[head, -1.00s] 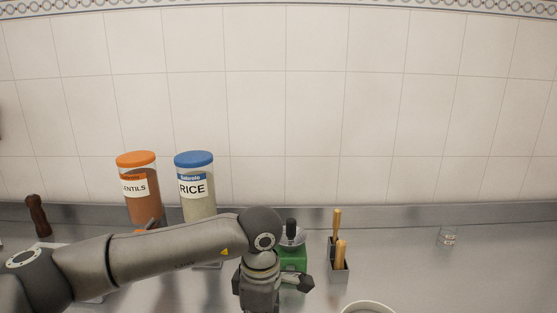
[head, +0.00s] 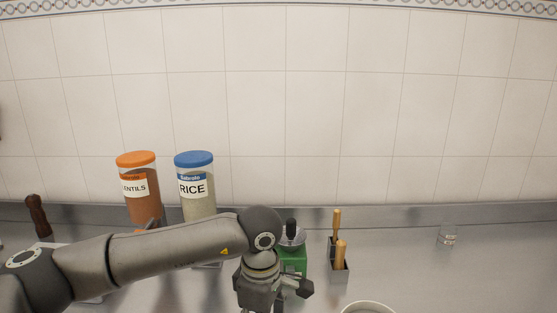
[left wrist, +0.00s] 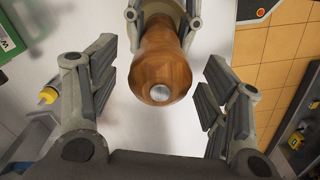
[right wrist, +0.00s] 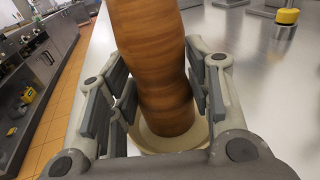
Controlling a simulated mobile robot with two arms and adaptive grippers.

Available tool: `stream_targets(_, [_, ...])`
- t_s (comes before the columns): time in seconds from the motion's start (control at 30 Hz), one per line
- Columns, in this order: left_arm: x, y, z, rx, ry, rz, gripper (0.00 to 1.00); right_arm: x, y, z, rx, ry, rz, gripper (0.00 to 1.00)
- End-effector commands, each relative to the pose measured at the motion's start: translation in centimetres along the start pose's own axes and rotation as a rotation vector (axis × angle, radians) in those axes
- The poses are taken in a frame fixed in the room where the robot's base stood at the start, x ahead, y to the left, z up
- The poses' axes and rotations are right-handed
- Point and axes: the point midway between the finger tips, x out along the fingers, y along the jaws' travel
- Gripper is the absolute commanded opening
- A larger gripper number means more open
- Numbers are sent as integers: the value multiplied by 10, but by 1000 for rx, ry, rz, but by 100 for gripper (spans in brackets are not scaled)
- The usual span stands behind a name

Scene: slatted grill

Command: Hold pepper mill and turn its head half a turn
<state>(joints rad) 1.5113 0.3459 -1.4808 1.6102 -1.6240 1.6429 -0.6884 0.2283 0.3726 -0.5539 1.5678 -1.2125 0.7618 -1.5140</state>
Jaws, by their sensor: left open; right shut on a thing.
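The pepper mill (right wrist: 158,70) is light brown turned wood. In the right wrist view its body stands between the fingers of my right gripper (right wrist: 158,88), which is shut on it. In the left wrist view its rounded wooden head (left wrist: 160,68) with a silver knob faces me. My left gripper (left wrist: 160,85) is open, one finger pair on each side of the head, with gaps on both sides. The left gripper also shows in the head view (head: 275,296). The held mill is not visible in the head view.
A pale round dish (right wrist: 150,143) shows behind the mill; I cannot tell whether they touch.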

Motion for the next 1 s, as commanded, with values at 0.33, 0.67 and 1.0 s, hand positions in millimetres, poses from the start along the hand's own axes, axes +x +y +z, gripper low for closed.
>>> stream_targets(0.33, [-29, 0, 0, 0, 0, 2, 71, 0, 0, -1, 1, 1, 0, 18])
stream_targets(0.67, [-58, 0, 0, 1, -1, 1, 71, 0, 0, -1, 2, 1, 0, 18])
stream_targets(1.0, [-59, 0, 0, 0, 0, 0, 71, 0, 0, -1, 1, 1, 0, 18])
